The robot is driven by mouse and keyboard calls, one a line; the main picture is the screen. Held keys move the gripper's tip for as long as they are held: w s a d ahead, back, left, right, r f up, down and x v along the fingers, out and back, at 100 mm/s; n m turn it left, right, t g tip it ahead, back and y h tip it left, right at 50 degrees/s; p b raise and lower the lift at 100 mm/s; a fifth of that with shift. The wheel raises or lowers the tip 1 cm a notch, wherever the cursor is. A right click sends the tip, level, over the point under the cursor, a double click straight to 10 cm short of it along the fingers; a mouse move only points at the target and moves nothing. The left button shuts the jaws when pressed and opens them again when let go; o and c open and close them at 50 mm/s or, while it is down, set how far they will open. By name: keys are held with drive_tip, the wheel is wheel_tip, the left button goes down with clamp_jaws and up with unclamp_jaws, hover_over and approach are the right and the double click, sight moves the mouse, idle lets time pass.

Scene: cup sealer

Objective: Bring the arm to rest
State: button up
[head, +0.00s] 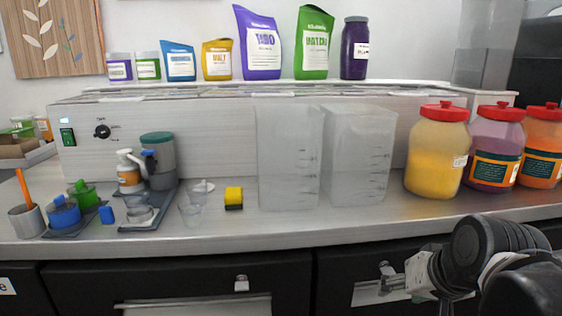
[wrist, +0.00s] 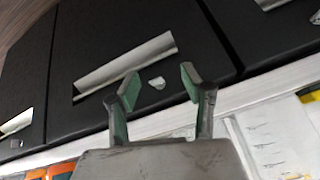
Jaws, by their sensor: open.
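My gripper (wrist: 160,75) is open and empty in the wrist view, its two green-lined fingers apart. Behind the fingers are a black drawer front (wrist: 120,40) and its metal handle (wrist: 128,62), with a gap between them and the fingers that I cannot judge. In the head view, my arm shows at the lower right, in front of the black drawers (head: 210,275) below the counter. The gripper's fingers cannot be made out clearly there.
The steel counter (head: 290,228) holds two clear containers (head: 290,160), red-lidded jars (head: 437,150), a yellow sponge (head: 233,197), a pump bottle (head: 130,175) and small cups (head: 190,213). Several pouches (head: 260,45) stand on the shelf above. The counter's front strip is mostly clear.

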drive_tip(key=s+a+f+n, duration=0.2)
drive_tip(key=s+a+f, duration=0.1)
drive_tip(key=s+f, duration=0.15)
wheel_tip(320, 180, up, 13)
drive_tip(key=p, duration=1.1)
drive_tip(key=shift+s+d+h, duration=0.15)
drive_tip(key=shift+s+h, duration=0.15)
drive_tip(key=shift+s, duration=0.05)
drive_tip(key=shift+f, duration=0.1)
idle(0.4)
